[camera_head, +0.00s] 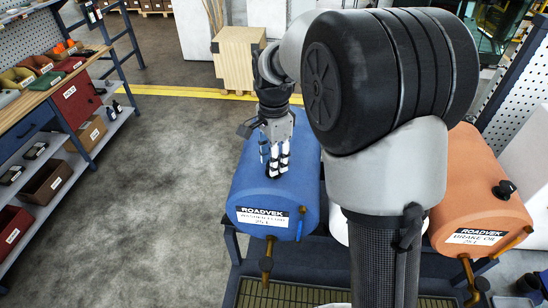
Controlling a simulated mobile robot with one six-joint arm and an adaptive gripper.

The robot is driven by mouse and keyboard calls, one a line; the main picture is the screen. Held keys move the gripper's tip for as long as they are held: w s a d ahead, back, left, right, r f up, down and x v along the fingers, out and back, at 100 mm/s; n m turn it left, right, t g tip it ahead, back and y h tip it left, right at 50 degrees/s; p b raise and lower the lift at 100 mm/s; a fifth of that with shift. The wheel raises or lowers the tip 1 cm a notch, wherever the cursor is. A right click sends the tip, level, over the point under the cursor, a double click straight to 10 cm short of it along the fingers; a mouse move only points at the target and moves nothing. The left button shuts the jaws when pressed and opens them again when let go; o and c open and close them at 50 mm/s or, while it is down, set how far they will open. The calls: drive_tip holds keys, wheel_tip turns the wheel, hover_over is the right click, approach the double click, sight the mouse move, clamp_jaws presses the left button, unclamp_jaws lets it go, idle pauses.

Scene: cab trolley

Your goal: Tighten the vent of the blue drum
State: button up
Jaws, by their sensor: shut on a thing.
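The blue drum (245,192) lies on its side on a dark rack, with a white label reading ROADVEK and 25 L on its front end. My gripper (274,170) points down onto the top of the blue drum, its fingers shut. The vent is hidden between the fingertips, so I cannot see how it sits. My arm comes in from the right and covers the drum's right rear part.
An orange drum (465,195) labelled brake oil, with a black knob on top, lies at the right. A white drum between them is mostly hidden by my arm. Shelves with bins (48,178) stand at the left. A wooden crate (237,60) stands behind. The floor at left is clear.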

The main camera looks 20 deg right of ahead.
drive_tip(key=o, duration=1)
drive_tip(key=shift+o, duration=0.2)
wheel_tip(320, 180, up, 12)
idle(0.4)
